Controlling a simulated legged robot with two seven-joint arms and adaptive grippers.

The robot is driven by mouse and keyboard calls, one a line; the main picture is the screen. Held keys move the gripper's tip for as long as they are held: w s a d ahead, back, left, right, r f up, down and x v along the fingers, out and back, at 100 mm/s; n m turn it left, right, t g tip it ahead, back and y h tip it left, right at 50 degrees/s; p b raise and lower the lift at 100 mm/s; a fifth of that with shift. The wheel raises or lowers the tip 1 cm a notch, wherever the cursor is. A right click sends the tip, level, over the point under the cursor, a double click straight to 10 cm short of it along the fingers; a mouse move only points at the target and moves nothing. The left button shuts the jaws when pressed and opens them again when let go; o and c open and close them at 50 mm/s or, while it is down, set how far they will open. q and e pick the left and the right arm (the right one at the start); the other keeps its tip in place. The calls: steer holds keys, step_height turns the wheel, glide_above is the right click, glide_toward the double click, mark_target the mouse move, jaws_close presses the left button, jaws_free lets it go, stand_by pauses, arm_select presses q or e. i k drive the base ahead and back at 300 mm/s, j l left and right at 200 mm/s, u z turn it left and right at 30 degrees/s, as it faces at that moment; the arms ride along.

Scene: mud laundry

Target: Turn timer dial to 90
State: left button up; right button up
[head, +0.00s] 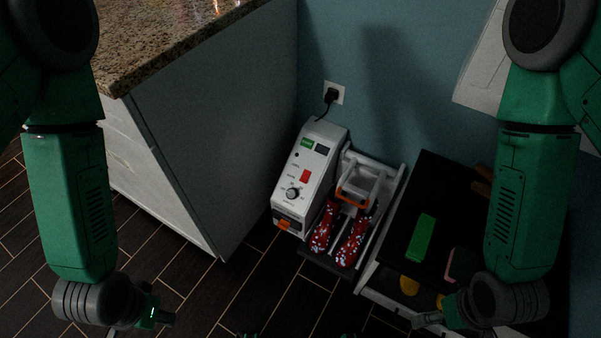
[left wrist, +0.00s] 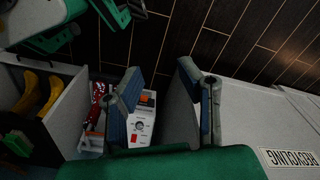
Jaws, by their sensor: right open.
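The white machine (head: 311,170) stands on the floor against the blue wall. Its sloped front carries the round timer dial (head: 292,193), a red switch (head: 305,176) and a green display (head: 307,142). The dial's markings are too small to read. In the left wrist view the dial (left wrist: 140,126) shows just right of one finger. My left gripper (head: 165,318) is low at the left, apart from the machine; the left wrist view shows its two fingers (left wrist: 162,85) spread and empty. My right gripper (head: 425,320) is low at the right, apart from the dial, open.
Red-and-white spotted footwear (head: 338,237) sits beside the machine, under a holder with an orange edge (head: 354,196). A granite-topped cabinet (head: 205,150) stands left. The tiled floor (head: 240,285) in front is clear.

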mark_target(290, 193)
steer(key=i+z, duration=0.15)
steer(key=z, duration=0.25)
steer(key=i+z, duration=0.15)
steer(key=z, duration=0.25)
steer(key=i+j+z, duration=0.15)
steer(key=z, duration=0.25)
